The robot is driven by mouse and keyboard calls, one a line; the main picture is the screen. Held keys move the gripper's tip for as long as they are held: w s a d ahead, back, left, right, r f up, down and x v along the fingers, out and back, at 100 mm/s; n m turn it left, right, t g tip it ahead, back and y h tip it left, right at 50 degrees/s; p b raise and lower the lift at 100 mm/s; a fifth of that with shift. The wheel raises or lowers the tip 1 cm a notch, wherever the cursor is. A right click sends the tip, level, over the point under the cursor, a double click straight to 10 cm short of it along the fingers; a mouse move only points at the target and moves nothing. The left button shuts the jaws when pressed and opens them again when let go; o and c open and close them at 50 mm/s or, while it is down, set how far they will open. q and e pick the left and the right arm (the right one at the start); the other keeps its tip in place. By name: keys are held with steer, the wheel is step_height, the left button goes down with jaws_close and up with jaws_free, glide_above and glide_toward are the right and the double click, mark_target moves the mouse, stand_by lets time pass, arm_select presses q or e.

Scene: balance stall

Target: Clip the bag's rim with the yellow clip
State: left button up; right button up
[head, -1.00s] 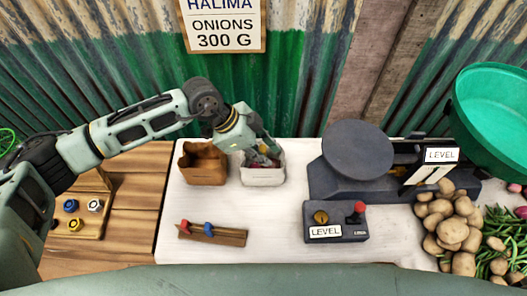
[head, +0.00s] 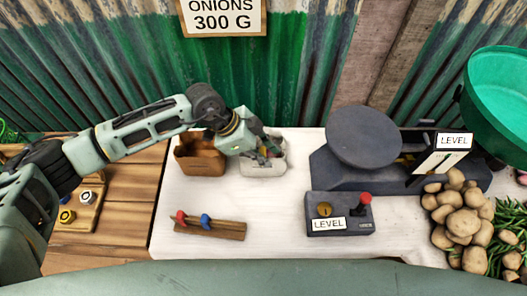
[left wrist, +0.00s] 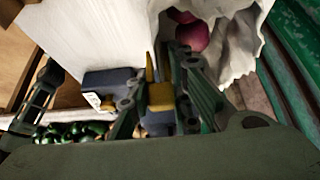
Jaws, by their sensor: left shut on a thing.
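The white bag (head: 262,168) stands open on the white table, and my left gripper (head: 268,149) is over its rim. In the left wrist view the bag's crumpled rim (left wrist: 238,58) is at the upper right, with a red onion (left wrist: 190,33) inside. My left gripper (left wrist: 160,80) is shut on the yellow clip (left wrist: 160,97), which shows between the fingers. I cannot tell whether the clip touches the rim. My right gripper is not in view.
A brown bag (head: 203,160) stands just left of the white bag. A wooden rack (head: 222,232) holds a red clip (head: 180,217) and a blue clip (head: 205,221). A dark scale (head: 364,137), a control box (head: 340,213) and potatoes (head: 460,222) stand to the right.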

arm_select(q)
steer(key=shift+f, duration=0.25)
steer(key=o, duration=0.8)
steer(key=shift+o, duration=0.2)
steer(key=shift+a+r, duration=0.25)
steer(key=shift+r, duration=0.15)
steer(key=v, duration=1.1)
steer(key=shift+r, duration=0.1)
